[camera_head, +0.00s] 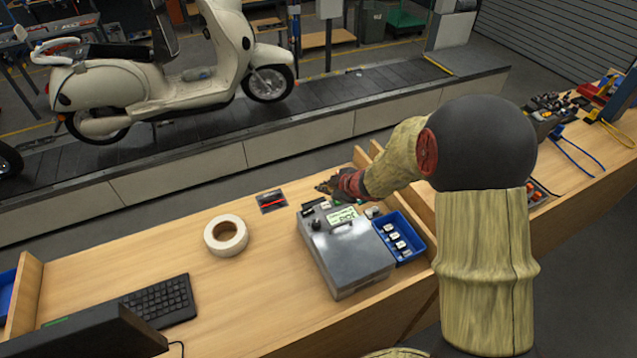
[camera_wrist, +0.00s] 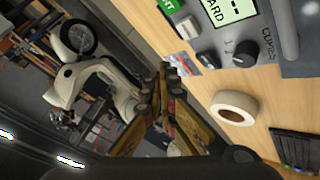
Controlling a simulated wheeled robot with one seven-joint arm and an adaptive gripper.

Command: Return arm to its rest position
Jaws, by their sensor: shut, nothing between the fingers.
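My gripper (camera_head: 328,187) is at the end of my arm, above the far end of a grey box-shaped device (camera_head: 350,258) on the workbench. In the wrist view my gripper (camera_wrist: 167,72) shows with its fingers closed together and nothing between them. The grey device's face, with a display and black knobs, fills the upper right of the wrist view (camera_wrist: 264,20). My arm reaches from the right side of the head view towards the bench.
A roll of tape (camera_head: 226,235) and a keyboard (camera_head: 158,300) lie on the wooden bench (camera_head: 110,262). A blue bin (camera_head: 413,247) holding small parts stands right of the device. A cream scooter (camera_head: 150,80) stands on the slat conveyor (camera_head: 200,128) behind.

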